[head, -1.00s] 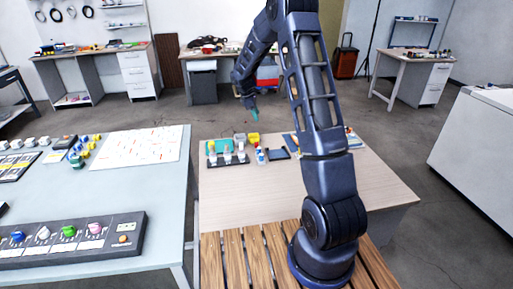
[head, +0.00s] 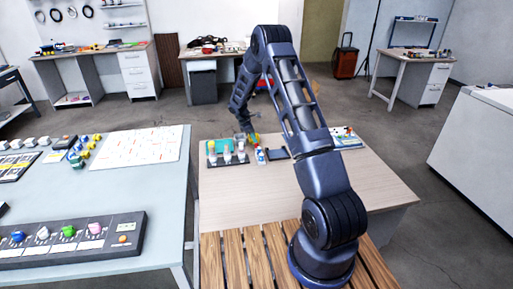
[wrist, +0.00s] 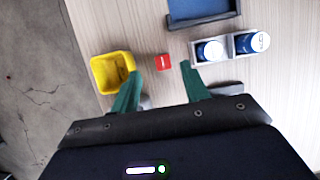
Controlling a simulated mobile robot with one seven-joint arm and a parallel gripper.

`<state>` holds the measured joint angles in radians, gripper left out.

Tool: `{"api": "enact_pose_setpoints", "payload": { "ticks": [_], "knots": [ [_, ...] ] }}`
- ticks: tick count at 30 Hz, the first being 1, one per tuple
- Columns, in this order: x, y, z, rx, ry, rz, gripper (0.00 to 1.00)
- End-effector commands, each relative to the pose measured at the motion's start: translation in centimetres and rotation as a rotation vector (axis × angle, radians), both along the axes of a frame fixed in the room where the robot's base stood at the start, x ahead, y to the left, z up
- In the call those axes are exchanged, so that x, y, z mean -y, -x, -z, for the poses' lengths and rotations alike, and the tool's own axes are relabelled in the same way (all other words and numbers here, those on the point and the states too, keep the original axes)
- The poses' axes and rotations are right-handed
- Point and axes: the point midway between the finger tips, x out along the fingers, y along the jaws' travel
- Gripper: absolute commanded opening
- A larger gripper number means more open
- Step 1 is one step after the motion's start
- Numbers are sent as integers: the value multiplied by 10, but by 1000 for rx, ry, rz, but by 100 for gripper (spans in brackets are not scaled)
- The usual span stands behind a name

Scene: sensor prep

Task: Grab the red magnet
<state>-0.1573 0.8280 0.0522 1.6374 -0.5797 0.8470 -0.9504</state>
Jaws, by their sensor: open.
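The red magnet (wrist: 163,62) is a small red block with a faint pale mark, lying on the wooden tabletop (wrist: 140,25) in the wrist view. My gripper (wrist: 161,68) is open and empty, its two green fingers pointing toward the magnet, which shows between and just past the fingertips. I cannot tell the exact height of the fingers above the table. In the head view my gripper (head: 250,138) is over the far side of the wooden table, and the magnet cannot be made out there.
A yellow bin (wrist: 103,84) stands close left of the magnet. A grey holder with two blue-and-white containers (wrist: 210,51) is to the right, and a dark blue tray (wrist: 180,18) lies beyond. A holder with several items (head: 222,163) sits left of my gripper in the head view.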

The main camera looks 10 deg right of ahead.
Motion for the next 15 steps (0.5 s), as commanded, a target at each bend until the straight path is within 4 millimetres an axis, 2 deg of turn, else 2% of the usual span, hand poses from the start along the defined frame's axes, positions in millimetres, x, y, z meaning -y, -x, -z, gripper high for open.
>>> {"api": "enact_pose_setpoints", "payload": {
  "ticks": [7,15],
  "knots": [
    [6,2,15,-1,1,0,45],
    [17,4,48,-1,1,0,45]
  ]
}}
